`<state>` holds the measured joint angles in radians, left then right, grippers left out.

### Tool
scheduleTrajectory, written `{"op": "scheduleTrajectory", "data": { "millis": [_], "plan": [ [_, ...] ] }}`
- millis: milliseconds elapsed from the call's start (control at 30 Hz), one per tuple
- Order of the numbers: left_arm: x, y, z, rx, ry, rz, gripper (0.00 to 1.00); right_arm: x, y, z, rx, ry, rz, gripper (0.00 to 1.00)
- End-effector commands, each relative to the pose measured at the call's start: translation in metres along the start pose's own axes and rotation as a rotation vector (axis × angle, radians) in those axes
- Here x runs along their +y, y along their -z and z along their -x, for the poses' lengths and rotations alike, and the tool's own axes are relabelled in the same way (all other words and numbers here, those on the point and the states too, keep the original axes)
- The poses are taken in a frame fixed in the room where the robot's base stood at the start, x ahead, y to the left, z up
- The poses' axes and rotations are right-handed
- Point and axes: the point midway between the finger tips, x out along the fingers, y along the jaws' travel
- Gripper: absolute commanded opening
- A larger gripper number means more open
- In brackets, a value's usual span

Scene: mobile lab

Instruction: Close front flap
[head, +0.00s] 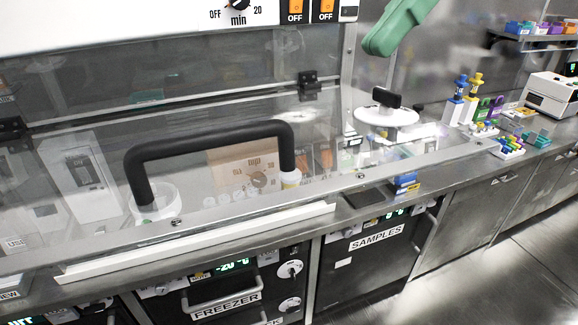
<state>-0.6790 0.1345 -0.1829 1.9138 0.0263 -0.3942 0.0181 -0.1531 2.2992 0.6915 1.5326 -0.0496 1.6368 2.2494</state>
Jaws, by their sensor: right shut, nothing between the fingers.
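The front flap (225,215) is a clear panel with a black bar handle (210,137). It hangs from black hinges (309,85) on the cabinet front and slopes toward me. Its lower metal-edged rim lies low in the view, close above the bench front. Whether that rim touches the bench I cannot tell. My right gripper (378,43) is the green shape at the top, right of the cabinet's upper part. It is shut and empty, up and to the right of the handle, apart from the flap. My left gripper is out of view.
Behind the clear panel stand a white device (81,178) and a brown box (243,170). Pipettes (462,98) and coloured tube racks (508,147) stand on the bench at right. Freezer units (225,300) are below. The floor (500,285) at lower right is clear.

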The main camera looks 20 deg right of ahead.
Motion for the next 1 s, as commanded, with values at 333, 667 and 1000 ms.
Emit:
{"op": "scheduleTrajectory", "data": {
  "millis": [333,667,1000],
  "plan": [
    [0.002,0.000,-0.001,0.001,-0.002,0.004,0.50,-0.001,-0.001,-0.041,-0.004,0.007,-0.001,0.00],
    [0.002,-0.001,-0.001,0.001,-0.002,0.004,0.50,-0.001,-0.006,-0.107,0.001,0.005,-0.002,0.00],
    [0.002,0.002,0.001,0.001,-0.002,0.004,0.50,0.000,-0.028,-0.127,0.000,-0.001,-0.001,0.00]
  ]
}}
